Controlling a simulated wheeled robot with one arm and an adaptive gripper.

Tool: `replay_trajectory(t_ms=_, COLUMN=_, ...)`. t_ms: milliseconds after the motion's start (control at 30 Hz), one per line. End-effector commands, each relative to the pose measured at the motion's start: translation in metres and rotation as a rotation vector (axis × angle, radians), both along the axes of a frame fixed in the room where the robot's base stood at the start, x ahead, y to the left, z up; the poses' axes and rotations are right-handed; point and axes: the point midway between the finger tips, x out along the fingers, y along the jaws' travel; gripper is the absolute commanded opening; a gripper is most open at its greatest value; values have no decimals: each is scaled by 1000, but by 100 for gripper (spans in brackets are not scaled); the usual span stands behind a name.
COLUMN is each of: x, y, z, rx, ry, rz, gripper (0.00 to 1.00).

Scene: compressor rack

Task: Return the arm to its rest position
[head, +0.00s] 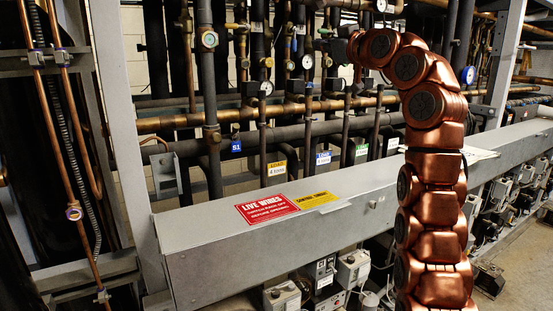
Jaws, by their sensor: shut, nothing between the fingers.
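My copper-coloured arm rises from the bottom edge right of centre and bends over to the left near the top in the head view. My gripper (340,48) is at the arm's far end, small and dark against the dark pipes. It is shut and I see nothing held in it. The fingertips are hard to make out, and I cannot tell whether they touch a pipe behind them.
A long grey metal trough (350,215) runs across the front, with a red "LIVE WIRES" label (267,208) and a yellow label (314,200). Behind it stand pipes with gauges (209,40) and valves. A grey upright (127,130) stands left. Electrical boxes (353,268) sit below the trough.

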Motion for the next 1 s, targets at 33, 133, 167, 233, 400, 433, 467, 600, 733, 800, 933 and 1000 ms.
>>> replay_trajectory(t_ms=33, x=2, y=0, z=-1, rx=4, ry=17, rz=-4, gripper=0)
replay_trajectory(t_ms=133, x=7, y=-2, z=-4, rx=13, ry=51, rz=-14, gripper=0)
replay_trajectory(t_ms=167, x=8, y=-3, z=-5, rx=15, ry=62, rz=-18, gripper=0)
replay_trajectory(t_ms=233, x=12, y=-4, z=-8, rx=22, ry=92, rz=-27, gripper=0)
replay_trajectory(t_ms=400, x=20, y=-8, z=-21, rx=45, ry=197, rz=-59, gripper=0)
replay_trajectory(t_ms=433, x=21, y=-9, z=-24, rx=48, ry=219, rz=-66, gripper=0)
replay_trajectory(t_ms=467, x=22, y=-10, z=-28, rx=52, ry=241, rz=-74, gripper=0)
replay_trajectory(t_ms=600, x=24, y=-14, z=-48, rx=71, ry=349, rz=-108, gripper=0)
replay_trajectory(t_ms=733, x=20, y=-16, z=-67, rx=85, ry=444, rz=-139, gripper=0)
replay_trajectory(t_ms=800, x=17, y=-17, z=-79, rx=90, ry=497, rz=-157, gripper=0)
replay_trajectory(t_ms=933, x=6, y=-20, z=-104, rx=100, ry=593, rz=-191, gripper=0)
replay_trajectory(t_ms=1000, x=-2, y=-21, z=-117, rx=104, ry=645, rz=-208, gripper=0)
